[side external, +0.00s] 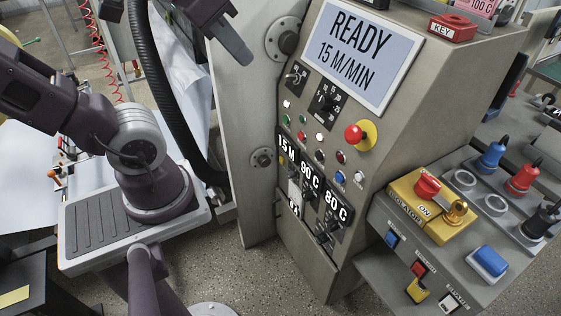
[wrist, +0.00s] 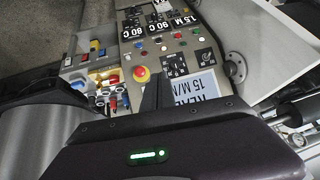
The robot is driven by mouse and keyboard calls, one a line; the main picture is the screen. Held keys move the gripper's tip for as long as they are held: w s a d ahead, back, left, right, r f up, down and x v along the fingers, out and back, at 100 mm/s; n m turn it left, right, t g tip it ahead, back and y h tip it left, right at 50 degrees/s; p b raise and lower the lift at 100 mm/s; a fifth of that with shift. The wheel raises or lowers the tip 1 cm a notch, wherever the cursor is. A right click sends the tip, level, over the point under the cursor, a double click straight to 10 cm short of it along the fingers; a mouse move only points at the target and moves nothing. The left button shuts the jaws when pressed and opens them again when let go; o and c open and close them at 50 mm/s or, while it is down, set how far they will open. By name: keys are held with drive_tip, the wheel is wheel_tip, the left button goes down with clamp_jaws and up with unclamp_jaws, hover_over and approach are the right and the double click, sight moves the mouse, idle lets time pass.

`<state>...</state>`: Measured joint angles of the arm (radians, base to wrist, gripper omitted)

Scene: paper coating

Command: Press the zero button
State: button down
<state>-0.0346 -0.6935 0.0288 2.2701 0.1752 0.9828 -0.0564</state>
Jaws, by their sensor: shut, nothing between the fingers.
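The machine panel (side external: 300,75) carries a lit display (side external: 350,52) reading "READY 15 M/MIN". Below it are rows of small coloured round buttons (side external: 302,136), in white, green, red and blue. I cannot read which one is the zero button. My gripper (side external: 248,60) is shut and empty at the upper left of the display, above and apart from the buttons. In the wrist view the panel is upside down. There my gripper's dark fingers (wrist: 154,96) lie beside the display (wrist: 195,84) and the small buttons (wrist: 165,48) are beyond the fingertips.
A red mushroom button on a yellow base (side external: 358,134) juts from the panel. A side console (side external: 470,235) holds a yellow isolator box (side external: 430,205) and plugs.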

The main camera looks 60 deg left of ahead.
sight(282, 160)
drive_tip(key=w+a+r+m+t+y, duration=0.35)
drive_tip(key=w+a, duration=0.35)
drive_tip(key=a, duration=0.5)
drive_tip(key=w+a+r+m+t+y, duration=0.25)
drive_tip(key=w+a+r, duration=0.35)
drive_tip(key=a, duration=0.7)
drive_tip(key=s+a+f+m+g+h, duration=0.2)
drive_tip(key=f+m, duration=0.1)
drive_tip(key=f, duration=0.2)
drive_tip(key=s+a+f+m+g+h, duration=0.1)
drive_tip(key=f+m+g+h, duration=0.15)
drive_tip(key=f, duration=0.35)
wheel_tip(282, 160, down, 56)
drive_tip(key=shift+s+t, duration=0.15)
drive_tip(key=shift+t, duration=0.3)
drive_tip(key=shift+d+f, duration=0.1)
drive_tip(key=w, duration=0.8)
drive_tip(key=shift+w, duration=0.4)
drive_tip(key=shift+w, duration=0.15)
